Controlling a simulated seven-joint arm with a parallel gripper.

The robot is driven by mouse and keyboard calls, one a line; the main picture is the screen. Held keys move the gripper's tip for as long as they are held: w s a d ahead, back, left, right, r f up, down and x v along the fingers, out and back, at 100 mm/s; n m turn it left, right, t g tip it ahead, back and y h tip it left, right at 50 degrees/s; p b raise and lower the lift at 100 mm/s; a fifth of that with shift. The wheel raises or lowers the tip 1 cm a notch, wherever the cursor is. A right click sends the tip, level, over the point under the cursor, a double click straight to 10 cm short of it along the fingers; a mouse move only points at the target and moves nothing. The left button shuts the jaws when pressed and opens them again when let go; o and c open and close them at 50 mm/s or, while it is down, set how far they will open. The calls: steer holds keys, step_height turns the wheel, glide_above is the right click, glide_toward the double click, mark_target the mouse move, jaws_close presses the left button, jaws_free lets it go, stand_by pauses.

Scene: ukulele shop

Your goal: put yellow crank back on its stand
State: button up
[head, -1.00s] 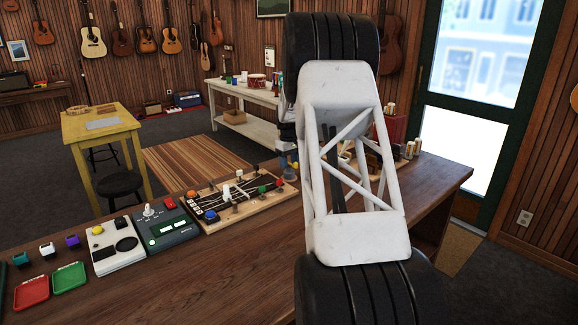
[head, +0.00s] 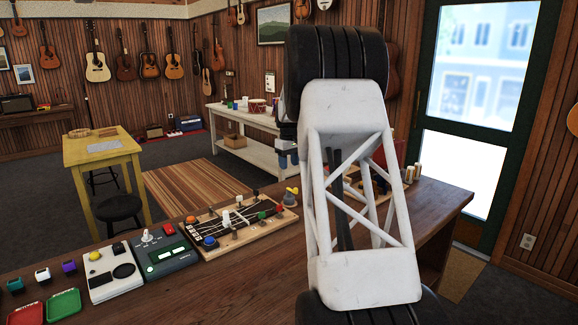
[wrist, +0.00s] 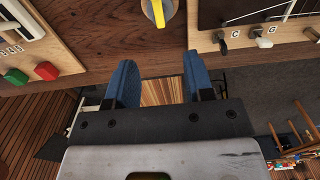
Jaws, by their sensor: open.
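The yellow crank (head: 291,191) is on the wooden counter beside the right end of the patch board, on a round grey base.
The patch board (head: 235,222) with pegs and cords lies left of the crank. A wooden panel with red and green buttons (wrist: 45,71) is on the other side. My arm hides the counter's middle in the head view.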

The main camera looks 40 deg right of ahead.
stand_by(0.7)
steer(key=s+a+r, duration=0.3)
steer(key=s+a, duration=0.3)
steer(key=a, duration=0.5)
steer(key=s+a+r+t, duration=0.1)
steer(key=s+a+r, duration=0.3)
steer(key=a, duration=0.6)
steer(key=s+a+r, duration=0.2)
steer(key=s+a, duration=0.5)
steer(key=a, duration=0.4)
steer(key=s+a+f, duration=0.3)
steer(key=s+a, duration=0.3)
steer(key=s, duration=0.4)
steer(key=s+a+f+t, duration=0.1)
steer(key=s+a+f, duration=0.1)
steer(key=s+a, duration=0.4)
steer(key=s+a+f, duration=0.3)
steer(key=s+a, duration=0.4)
steer(key=s, duration=0.7)
steer(key=shift+s+f+t, duration=0.25)
steer(key=shift+f+t, duration=0.05)
steer(key=shift+a, duration=0.1)
steer(key=shift+c, duration=0.2)
